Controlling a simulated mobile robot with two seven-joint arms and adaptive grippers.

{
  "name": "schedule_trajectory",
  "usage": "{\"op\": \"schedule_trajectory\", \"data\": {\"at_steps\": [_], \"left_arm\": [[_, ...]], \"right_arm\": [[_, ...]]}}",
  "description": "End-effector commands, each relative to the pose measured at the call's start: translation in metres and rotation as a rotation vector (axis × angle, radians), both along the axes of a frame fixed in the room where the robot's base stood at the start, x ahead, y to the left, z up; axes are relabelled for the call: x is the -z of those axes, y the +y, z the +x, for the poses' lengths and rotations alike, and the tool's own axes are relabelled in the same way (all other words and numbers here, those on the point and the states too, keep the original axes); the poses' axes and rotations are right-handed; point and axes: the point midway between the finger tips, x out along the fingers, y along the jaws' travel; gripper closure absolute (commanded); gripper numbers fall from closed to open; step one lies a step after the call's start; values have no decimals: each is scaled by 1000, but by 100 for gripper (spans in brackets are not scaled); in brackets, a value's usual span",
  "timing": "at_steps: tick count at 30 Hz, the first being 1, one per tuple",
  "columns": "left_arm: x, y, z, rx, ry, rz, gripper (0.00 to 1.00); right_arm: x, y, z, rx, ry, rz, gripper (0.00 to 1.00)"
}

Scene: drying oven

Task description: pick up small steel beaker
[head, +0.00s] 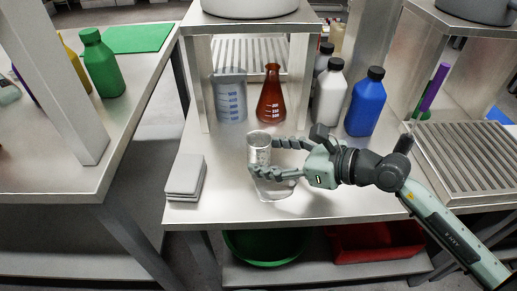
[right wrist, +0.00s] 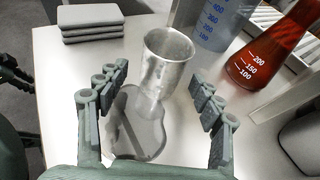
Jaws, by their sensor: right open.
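The small steel beaker (head: 259,147) stands upright on the metal bench, left of centre on the tabletop. In the right wrist view the beaker (right wrist: 167,62) is ahead of the gripper, roughly midway between the lines of the two fingers. My right gripper (head: 263,157) comes in from the right with its fingers spread open. In the right wrist view my right gripper (right wrist: 160,92) has one finger on each side, and nothing is held. In the head view the fingers reach to either side of the beaker; contact is not clear.
Behind stand a blue-marked beaker (head: 230,98), an amber flask (head: 271,95), a white bottle (head: 328,93) and a blue bottle (head: 366,103). Grey stacked pads (head: 185,178) lie to the left. A shelf post (head: 195,84) rises behind.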

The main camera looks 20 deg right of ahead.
Motion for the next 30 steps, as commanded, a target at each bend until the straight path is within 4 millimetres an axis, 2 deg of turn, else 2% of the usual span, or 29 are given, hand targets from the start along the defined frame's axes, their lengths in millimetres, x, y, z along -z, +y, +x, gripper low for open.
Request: {"op": "schedule_trajectory", "data": {"at_steps": [6,14,27,30], "left_arm": [[9,0,-2,0,6,-5,66],[10,-1,-2,0,6,-6,66],[10,-1,-2,0,5,-6,66],[10,-1,-2,0,5,-6,66]], "right_arm": [[10,16,21,1,-2,1,34],[12,18,23,1,0,0,34],[12,18,22,0,-1,-1,87],[12,18,22,1,-2,0,88]]}}
